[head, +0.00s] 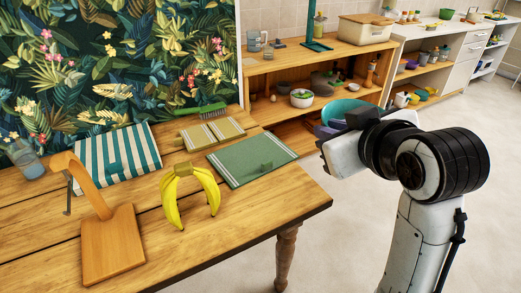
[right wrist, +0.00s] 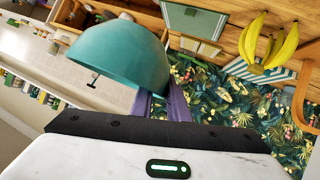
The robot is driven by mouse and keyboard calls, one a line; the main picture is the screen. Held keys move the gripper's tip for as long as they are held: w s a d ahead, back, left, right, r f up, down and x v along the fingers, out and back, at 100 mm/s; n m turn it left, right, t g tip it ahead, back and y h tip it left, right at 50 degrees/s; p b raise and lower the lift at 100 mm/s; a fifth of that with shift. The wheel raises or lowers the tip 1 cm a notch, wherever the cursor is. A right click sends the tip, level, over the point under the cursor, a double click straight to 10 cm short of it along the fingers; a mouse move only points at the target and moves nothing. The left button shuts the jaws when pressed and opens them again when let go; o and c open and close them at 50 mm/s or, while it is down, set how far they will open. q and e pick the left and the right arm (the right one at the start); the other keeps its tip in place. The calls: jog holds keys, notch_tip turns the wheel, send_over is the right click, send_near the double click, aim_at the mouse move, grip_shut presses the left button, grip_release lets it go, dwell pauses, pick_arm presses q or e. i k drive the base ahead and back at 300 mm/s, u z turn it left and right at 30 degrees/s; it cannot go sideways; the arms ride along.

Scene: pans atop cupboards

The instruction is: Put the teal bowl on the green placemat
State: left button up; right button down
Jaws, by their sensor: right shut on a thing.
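The teal bowl (head: 344,107) is held in the air to the right of the wooden table, partly hidden behind my right gripper (head: 326,131). In the right wrist view the teal bowl (right wrist: 120,55) is large and tilted in the picture, and the purple fingers of my right gripper (right wrist: 160,106) meet its rim. My right gripper is shut on the bowl. The green placemat (head: 240,158) lies flat near the table's right end, left of the bowl. It also shows at the top of the right wrist view (right wrist: 205,25). My left gripper is not in view.
A striped cloth (head: 115,160), a small yellow-striped mat (head: 205,133) and a green brush (head: 202,112) lie farther back. Shelves (head: 330,50) stand behind. Open floor lies between table and my arm.

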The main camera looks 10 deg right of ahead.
aim_at(249, 152)
jog(key=u, duration=0.5)
jog(key=k, duration=1.2)
jog(key=i, duration=0.3)
jog(key=z, duration=0.65)
jog(key=i, duration=1.5)
jog(key=u, duration=0.7)
